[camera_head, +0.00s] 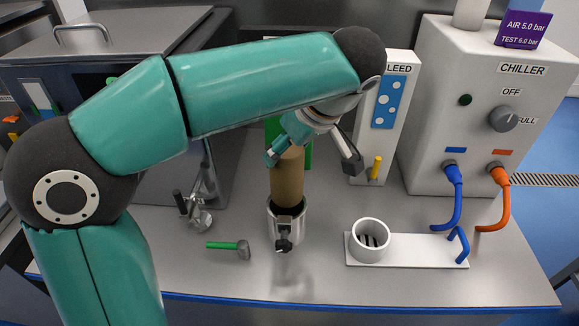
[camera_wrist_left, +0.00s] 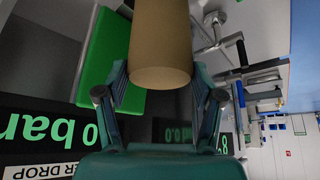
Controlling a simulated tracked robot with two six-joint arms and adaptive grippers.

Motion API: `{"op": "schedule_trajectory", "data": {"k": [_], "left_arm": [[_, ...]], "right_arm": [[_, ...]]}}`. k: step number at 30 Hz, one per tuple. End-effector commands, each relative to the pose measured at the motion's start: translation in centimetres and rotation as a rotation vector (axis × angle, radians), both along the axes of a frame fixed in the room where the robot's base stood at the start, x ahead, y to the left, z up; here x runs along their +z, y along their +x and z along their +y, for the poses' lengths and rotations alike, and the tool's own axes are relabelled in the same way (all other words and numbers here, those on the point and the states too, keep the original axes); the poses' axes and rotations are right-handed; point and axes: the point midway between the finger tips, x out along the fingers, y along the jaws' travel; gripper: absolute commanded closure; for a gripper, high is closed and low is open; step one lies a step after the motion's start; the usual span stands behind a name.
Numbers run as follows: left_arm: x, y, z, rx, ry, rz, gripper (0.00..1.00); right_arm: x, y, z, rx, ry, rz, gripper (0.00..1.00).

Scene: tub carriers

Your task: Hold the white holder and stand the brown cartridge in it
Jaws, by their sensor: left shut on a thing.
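The brown cartridge (camera_head: 287,182) stands roughly upright in the middle of the head view. My left gripper (camera_head: 308,150) comes from above and is shut on its upper end. In the left wrist view the cartridge (camera_wrist_left: 160,40) lies between the two fingers, one end face showing. Its lower end meets the mouth of a metal cup (camera_head: 287,222); I cannot tell how deep it sits. The white holder (camera_head: 370,250) is a round open cup with dark slots inside, on a white plate to the right, apart from the cartridge. My right gripper is not in view.
A green-handled tool (camera_head: 228,246) lies left of the metal cup. A metal stand (camera_head: 197,212) is behind it. The chiller (camera_head: 480,110) with blue and orange hoses and the bleed panel (camera_head: 386,120) stand behind the holder. The bench front is mostly clear.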

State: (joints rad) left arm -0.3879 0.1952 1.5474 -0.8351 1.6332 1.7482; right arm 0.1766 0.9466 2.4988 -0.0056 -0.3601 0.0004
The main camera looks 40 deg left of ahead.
Motion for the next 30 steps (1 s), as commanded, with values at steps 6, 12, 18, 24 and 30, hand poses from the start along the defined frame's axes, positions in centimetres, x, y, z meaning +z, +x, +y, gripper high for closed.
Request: {"op": "schedule_trajectory", "data": {"k": [6, 12, 18, 24, 30], "left_arm": [[4.9, 0.1, 0.0, 0.001, -0.001, -0.005, 1.00], [7.1, 0.1, 0.0, 0.001, 0.001, -0.002, 1.00], [7.7, 0.0, 0.0, 0.001, 0.001, 0.000, 1.00], [7.7, 0.0, 0.0, 0.001, 0.001, 0.000, 1.00], [7.5, 0.1, 0.1, -0.002, 0.001, 0.000, 1.00]], "right_arm": [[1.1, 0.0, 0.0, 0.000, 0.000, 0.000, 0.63], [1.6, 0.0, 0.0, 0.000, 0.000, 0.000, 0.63], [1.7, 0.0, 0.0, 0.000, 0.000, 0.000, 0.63], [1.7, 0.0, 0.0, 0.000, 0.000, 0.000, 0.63], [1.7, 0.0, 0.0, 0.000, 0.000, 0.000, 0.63]]}}
